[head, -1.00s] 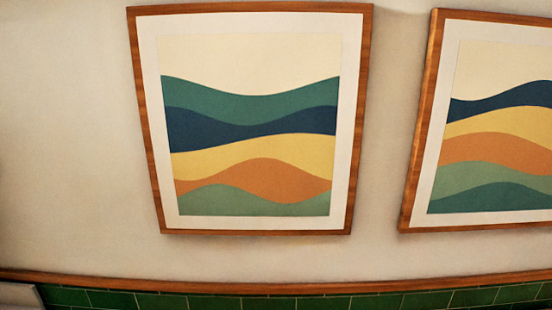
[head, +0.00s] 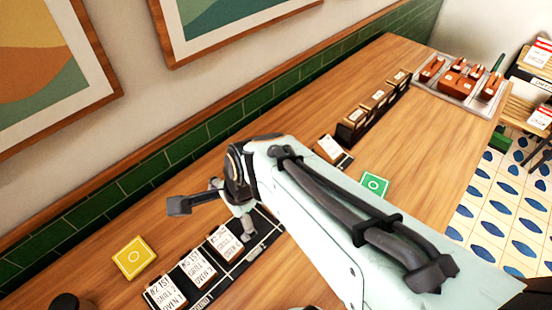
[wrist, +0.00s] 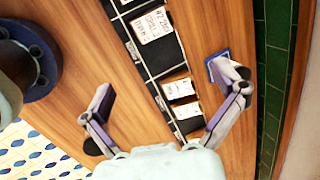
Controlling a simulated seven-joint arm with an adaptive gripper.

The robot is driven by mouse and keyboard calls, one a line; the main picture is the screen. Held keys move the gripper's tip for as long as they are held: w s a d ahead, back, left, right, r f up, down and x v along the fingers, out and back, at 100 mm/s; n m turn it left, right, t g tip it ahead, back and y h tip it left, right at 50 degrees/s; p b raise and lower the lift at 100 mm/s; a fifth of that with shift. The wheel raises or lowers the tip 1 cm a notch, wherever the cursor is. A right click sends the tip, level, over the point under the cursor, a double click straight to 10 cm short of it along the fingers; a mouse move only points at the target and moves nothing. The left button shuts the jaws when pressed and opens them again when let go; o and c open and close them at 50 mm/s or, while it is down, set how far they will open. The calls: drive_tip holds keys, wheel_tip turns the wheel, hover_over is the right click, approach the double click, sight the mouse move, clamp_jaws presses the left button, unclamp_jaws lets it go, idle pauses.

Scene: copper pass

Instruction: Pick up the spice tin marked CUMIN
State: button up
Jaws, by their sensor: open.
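My gripper (head: 212,212) is open and empty above the black rail of tickets; it also shows in the wrist view (wrist: 165,100), its two fingers spread either side of the rail. I cannot read CUMIN on anything in view. Several small reddish-brown containers with pale labels (head: 455,82) stand in a grey tray (head: 466,103) at the far right end of the counter. Brown-topped items with white labels (head: 372,100) stand in a dark rack along the wall side. Their labels are too small to read, so I cannot tell which is the tin.
Printed white tickets (head: 197,268) sit in the black rail (head: 262,262). A yellow card (head: 135,257) and a green card (head: 373,185) lie on the wooden counter (head: 420,150). A green-tiled wall (head: 185,150) borders the counter. My arm hides the near right.

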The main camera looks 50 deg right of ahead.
drive_tip(key=s+d+f+m+h, duration=0.1)
drive_tip(key=d+f+m, duration=0.1)
drive_tip(key=d+m, duration=0.15)
drive_tip(key=s+d+f+m, duration=0.1)
drive_tip(key=d+f+m, duration=0.15)
drive_tip(key=d, duration=0.25)
drive_tip(key=s+d+f+m+g, duration=0.1)
drive_tip(key=s+d+f+m, duration=0.1)
drive_tip(key=s, duration=0.3)
drive_tip(key=s+d+f+m+g, duration=0.1)
drive_tip(key=s+d+f+m, duration=0.2)
drive_tip(key=s+m, duration=0.2)
drive_tip(key=s+d+f+m+g, duration=0.1)
drive_tip(key=s+d+f+m, duration=0.1)
drive_tip(key=s, duration=0.5)
drive_tip(key=shift+s+d+f+m+g, duration=0.1)
drive_tip(key=shift+d+f+m+g, duration=0.1)
drive_tip(key=shift+d+m, duration=0.2)
drive_tip(key=shift+s+d+f+m+g, duration=0.1)
drive_tip(key=shift+d+f+m+g, duration=0.15)
drive_tip(key=shift+d, duration=0.2)
drive_tip(key=shift+s+f, duration=0.15)
drive_tip(key=shift+f, duration=3.15)
drive_tip(key=c, duration=1.3)
